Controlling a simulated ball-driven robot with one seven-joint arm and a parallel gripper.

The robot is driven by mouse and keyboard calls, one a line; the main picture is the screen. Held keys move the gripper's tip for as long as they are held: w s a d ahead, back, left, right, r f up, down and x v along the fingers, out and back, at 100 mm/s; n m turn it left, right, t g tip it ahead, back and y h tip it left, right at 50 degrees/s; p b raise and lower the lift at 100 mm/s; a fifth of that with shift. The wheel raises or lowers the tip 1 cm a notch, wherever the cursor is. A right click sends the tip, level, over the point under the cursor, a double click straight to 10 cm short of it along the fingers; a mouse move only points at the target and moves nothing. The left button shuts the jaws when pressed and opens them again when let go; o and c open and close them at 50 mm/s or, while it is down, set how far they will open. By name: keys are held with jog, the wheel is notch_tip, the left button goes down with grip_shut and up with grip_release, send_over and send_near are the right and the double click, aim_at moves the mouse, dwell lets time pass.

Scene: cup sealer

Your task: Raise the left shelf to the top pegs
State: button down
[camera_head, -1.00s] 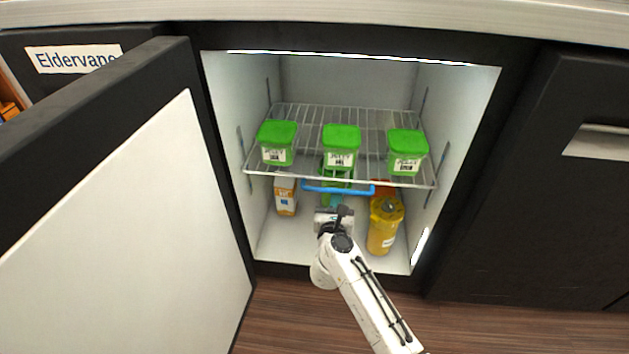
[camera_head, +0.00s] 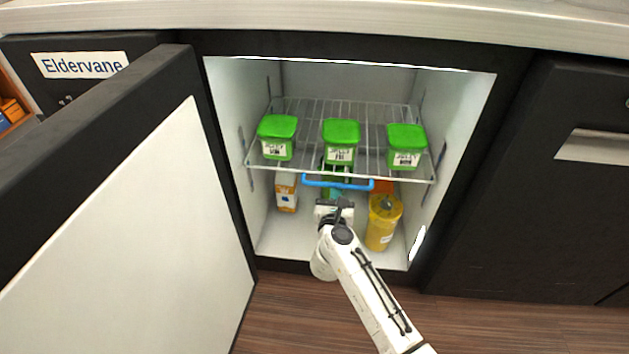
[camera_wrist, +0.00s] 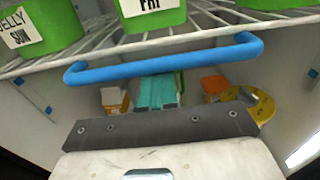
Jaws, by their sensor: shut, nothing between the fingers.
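A wire shelf (camera_head: 280,170) spans the open cabinet at mid-height, with a blue handle (camera_head: 338,184) at its front edge. Three green-lidded tubs stand on it: left (camera_head: 277,137), middle (camera_head: 341,141) and right (camera_head: 406,147). My gripper (camera_head: 334,203) is shut and empty, just below the handle in the head view. In the wrist view the blue handle (camera_wrist: 165,66) and the shelf's front wires (camera_wrist: 195,34) are above my gripper (camera_wrist: 157,106), apparently apart from it. Dark peg strips (camera_head: 423,104) show on the side walls; which pegs bear the shelf is unclear.
Under the shelf stand an orange-white carton (camera_head: 286,194) at left, a yellow container (camera_head: 382,222) at right, and teal (camera_wrist: 158,90) and orange (camera_wrist: 214,84) items behind my gripper. The cabinet door (camera_head: 120,220) stands open at left. The front cabinet floor is mostly clear.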

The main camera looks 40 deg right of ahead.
jog(key=shift+w+r+p, duration=0.15)
jog(key=shift+r+p, duration=1.75)
jog(key=shift+r, duration=0.3)
jog(key=shift+w+r+p, duration=0.1)
jog(key=shift+r+p, duration=1.75)
jog(key=shift+r, duration=0.35)
jog(key=shift+s+a+f, duration=0.15)
jog(key=shift+f, duration=0.05)
jog(key=v, duration=0.7)
jog(key=shift+s+f+p, duration=0.2)
jog(key=shift+f+p, duration=0.05)
jog(key=shift+p, duration=0.15)
jog(key=s+a+f+b, duration=0.1)
jog(key=s+a+f, duration=0.1)
jog(key=s+a, duration=0.1)
jog(key=shift+s+a, duration=0.35)
jog(key=shift+a, duration=0.55)
